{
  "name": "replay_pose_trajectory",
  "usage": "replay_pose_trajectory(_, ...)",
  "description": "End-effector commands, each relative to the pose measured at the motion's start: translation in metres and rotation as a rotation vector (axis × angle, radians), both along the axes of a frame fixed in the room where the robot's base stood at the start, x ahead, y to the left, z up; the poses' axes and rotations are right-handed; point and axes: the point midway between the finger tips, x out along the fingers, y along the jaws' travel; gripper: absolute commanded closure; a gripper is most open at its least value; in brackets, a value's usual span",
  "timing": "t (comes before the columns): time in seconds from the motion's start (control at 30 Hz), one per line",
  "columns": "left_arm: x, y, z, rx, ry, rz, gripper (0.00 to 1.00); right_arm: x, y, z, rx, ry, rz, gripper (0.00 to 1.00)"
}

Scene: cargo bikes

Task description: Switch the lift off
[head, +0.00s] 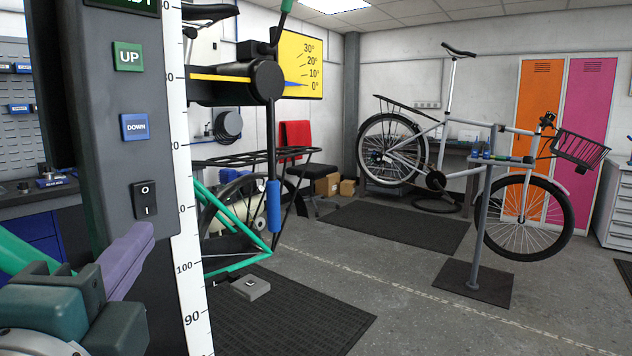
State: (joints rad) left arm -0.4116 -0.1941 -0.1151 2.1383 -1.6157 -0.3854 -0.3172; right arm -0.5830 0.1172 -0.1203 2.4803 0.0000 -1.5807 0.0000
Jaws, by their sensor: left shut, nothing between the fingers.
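The lift's grey control column (88,80) stands at the left. It carries a black rocker switch (145,199) marked O above and I below. A green UP button (128,57) and a blue DOWN button (134,127) sit above the switch. A dark display (124,4) with green letters is cut off at the top edge. My left gripper (142,236) has purple fingers, shut and empty. Its tips appear just below the switch; I cannot tell whether they touch the panel. My right gripper is out of view.
A white height scale (184,220) runs beside the column. A green bike frame (245,262) is right behind it, with a blue-gripped bar (273,205). A grey cargo bike (445,150) is on a stand (478,225) further back. The floor between is mostly clear.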

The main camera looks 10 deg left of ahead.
Motion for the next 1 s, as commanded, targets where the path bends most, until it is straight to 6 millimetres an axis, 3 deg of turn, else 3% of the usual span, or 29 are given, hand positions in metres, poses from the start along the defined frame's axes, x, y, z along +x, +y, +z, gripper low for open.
replay_pose_trajectory(0.1,0.025,0.010,0.009,0.001,-0.003,0.000,1.00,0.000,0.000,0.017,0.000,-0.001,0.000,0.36)
replay_pose_trajectory(0.33,0.069,0.028,0.011,0.001,-0.002,0.001,1.00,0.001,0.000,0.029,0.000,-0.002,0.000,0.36)
replay_pose_trajectory(0.6,0.079,0.060,0.012,0.001,0.001,0.000,1.00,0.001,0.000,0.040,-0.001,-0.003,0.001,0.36)
replay_pose_trajectory(1.0,0.080,0.064,0.011,-0.001,0.001,0.000,1.00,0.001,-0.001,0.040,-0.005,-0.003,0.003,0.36)
